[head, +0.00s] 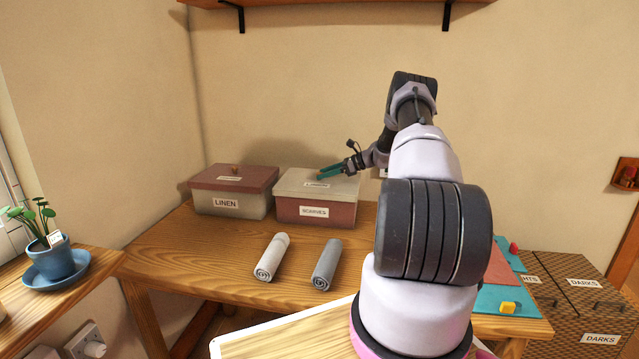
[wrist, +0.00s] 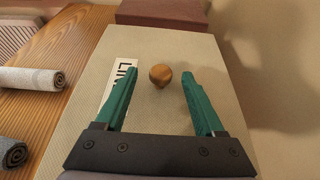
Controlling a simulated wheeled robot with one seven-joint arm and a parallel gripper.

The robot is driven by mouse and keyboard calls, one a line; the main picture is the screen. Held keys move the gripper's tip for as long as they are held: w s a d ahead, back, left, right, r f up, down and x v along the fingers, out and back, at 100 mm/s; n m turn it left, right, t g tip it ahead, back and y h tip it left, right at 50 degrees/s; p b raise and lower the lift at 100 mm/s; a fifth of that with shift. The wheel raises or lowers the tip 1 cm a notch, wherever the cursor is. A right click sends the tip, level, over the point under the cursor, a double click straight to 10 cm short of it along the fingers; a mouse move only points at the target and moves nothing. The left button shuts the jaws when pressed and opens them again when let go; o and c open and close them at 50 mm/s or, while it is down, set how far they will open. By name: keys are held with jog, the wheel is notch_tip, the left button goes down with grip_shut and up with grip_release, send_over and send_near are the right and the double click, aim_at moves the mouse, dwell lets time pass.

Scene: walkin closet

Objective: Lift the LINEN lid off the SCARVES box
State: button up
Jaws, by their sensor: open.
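The beige lid labelled LINEN (head: 296,183) sits on the red box (head: 342,215), whose front label seems to read SCARVES. In the wrist view the lid (wrist: 85,110) fills the middle, with part of its label showing. Its round wooden knob (wrist: 160,75) lies between the teal fingertips, with a gap on each side. My gripper (head: 334,171) is open just above the lid; it also shows in the wrist view (wrist: 158,76). I cannot tell whether the fingers reach down to knob height. In the head view the knob is hard to make out by the fingers.
A beige box labelled LINEN (head: 228,204) with a dark red lid (head: 232,179) stands just left. Two rolled cloths (head: 272,257) (head: 327,263) lie in front on the wooden table (head: 210,262). A wall shelf (head: 340,3) is above. My arm hides the table's right part.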

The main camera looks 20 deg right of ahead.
jog(key=x, duration=0.2)
jog(key=shift+w+a+f, duration=0.15)
jog(key=shift+w+a, duration=0.05)
jog(key=shift+w, duration=0.05)
grip_shut()
